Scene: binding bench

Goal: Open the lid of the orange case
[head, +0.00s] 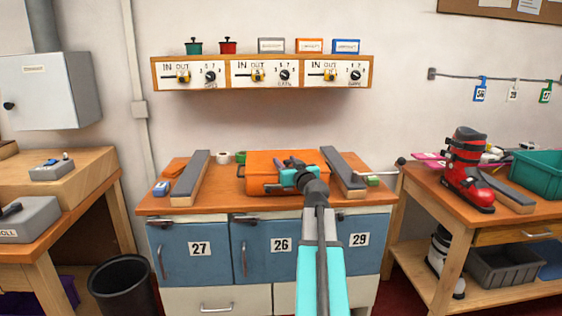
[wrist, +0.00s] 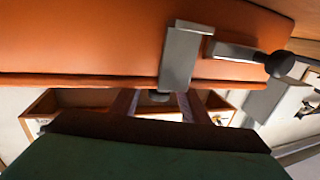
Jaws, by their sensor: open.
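The orange case (head: 262,163) lies on the wooden bench top, in the middle between two long grey-topped blocks. Its lid looks down in the head view. A dark fitting shows at its left end. My gripper (head: 291,165) is open and over the right part of the case; the arm hides some of the case's front. The head view does not show whether the fingers touch the lid. In the wrist view, a broad orange surface (wrist: 90,40) of the case fills the upper part, close to the camera. A grey bar and a dark rod with a round knob lie across it.
The long blocks (head: 190,176) (head: 343,168) flank the case. A blue box (head: 162,188) and tape rolls (head: 224,157) are at left. A small green item (head: 374,180) is at right. A control shelf (head: 262,88) hangs above. A red boot (head: 466,165) stands on the right table.

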